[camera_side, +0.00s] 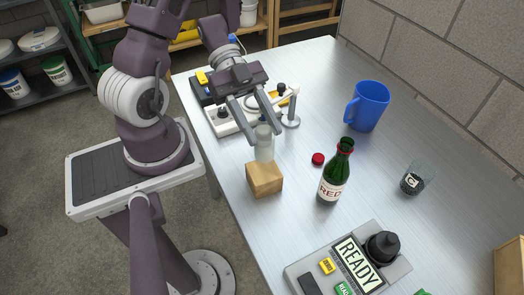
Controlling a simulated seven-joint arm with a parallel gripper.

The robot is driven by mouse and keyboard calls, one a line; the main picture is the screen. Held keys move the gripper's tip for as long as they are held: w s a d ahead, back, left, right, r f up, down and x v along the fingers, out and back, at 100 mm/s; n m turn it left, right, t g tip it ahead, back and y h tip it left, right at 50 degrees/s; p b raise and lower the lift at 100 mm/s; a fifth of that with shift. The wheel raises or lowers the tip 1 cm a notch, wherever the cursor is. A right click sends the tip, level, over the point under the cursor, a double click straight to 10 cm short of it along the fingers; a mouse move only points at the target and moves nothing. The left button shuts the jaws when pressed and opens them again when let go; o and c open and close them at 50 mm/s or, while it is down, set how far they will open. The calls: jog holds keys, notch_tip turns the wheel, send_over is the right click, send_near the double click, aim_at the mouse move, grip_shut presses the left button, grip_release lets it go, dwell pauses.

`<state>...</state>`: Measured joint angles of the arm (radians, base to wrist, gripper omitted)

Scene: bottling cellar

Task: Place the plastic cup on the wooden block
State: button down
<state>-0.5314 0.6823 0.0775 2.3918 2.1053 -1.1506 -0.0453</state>
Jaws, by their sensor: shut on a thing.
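My gripper (265,127) points down over the table with its two fingers around a translucent, whitish plastic cup (264,145). It is shut on the cup, which is upright. The wooden block (265,180) is a light brown cube on the table, just below the cup in the picture. The cup's lower end appears at the block's far top edge. From this one view I cannot tell whether it touches the block, hovers above it or is behind it.
A green bottle (334,178), a red cap (318,159), a blue mug (367,107) and a clear glass with dark contents (415,180) stand to the right. A device reading READY (357,262) is in front. Equipment (225,120) sits behind my gripper.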

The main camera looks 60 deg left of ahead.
aim_at(261, 144)
notch_tip(261, 144, down, 5)
jog(key=shift+f, duration=0.1)
jog(key=c, duration=0.8)
grip_release()
jog(key=shift+f, duration=0.1)
jog(key=shift+c, duration=0.2)
